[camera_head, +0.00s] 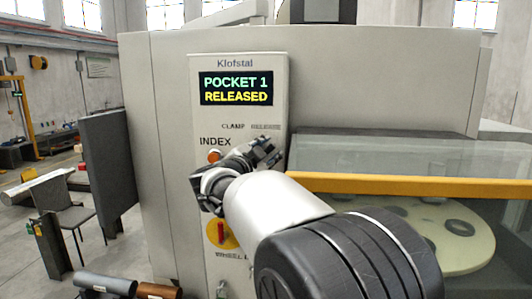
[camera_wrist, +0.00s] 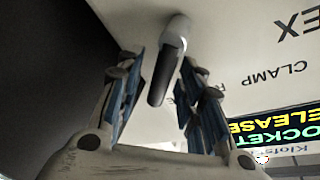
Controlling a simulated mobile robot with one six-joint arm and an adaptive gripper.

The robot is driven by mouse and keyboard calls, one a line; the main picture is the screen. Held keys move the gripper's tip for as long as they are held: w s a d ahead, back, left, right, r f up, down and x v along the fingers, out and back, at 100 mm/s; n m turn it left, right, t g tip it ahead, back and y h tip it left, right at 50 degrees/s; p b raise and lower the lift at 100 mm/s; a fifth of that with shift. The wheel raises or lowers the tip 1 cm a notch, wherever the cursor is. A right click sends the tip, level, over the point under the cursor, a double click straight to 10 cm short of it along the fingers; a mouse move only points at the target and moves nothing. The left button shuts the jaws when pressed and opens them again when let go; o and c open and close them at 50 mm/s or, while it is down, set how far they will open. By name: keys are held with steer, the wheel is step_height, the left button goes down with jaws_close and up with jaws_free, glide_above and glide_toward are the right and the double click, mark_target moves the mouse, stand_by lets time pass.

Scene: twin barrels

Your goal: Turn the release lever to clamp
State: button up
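The release lever (camera_wrist: 166,72) is a dark handle on a pale round hub on the machine's panel, seen in the wrist view. My gripper (camera_wrist: 161,68) is open, with one blue-padded finger on each side of the lever. Gaps show between the handle and both fingers, so it does not look gripped. In the head view my gripper (camera_head: 268,149) is at the panel, just under the CLAMP and RELEASE labels, and hides the lever. The panel display (camera_head: 236,88) reads POCKET 1 RELEASED.
An orange button (camera_head: 214,156) sits under the INDEX label, close to my gripper. A red switch on a yellow disc (camera_head: 221,235) is lower on the panel. A yellow rail (camera_head: 410,185) crosses the glass guard at right, with a round pocketed plate (camera_head: 470,250) behind it.

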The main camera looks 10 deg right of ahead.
steer(key=shift+c, duration=0.5)
jaws_close()
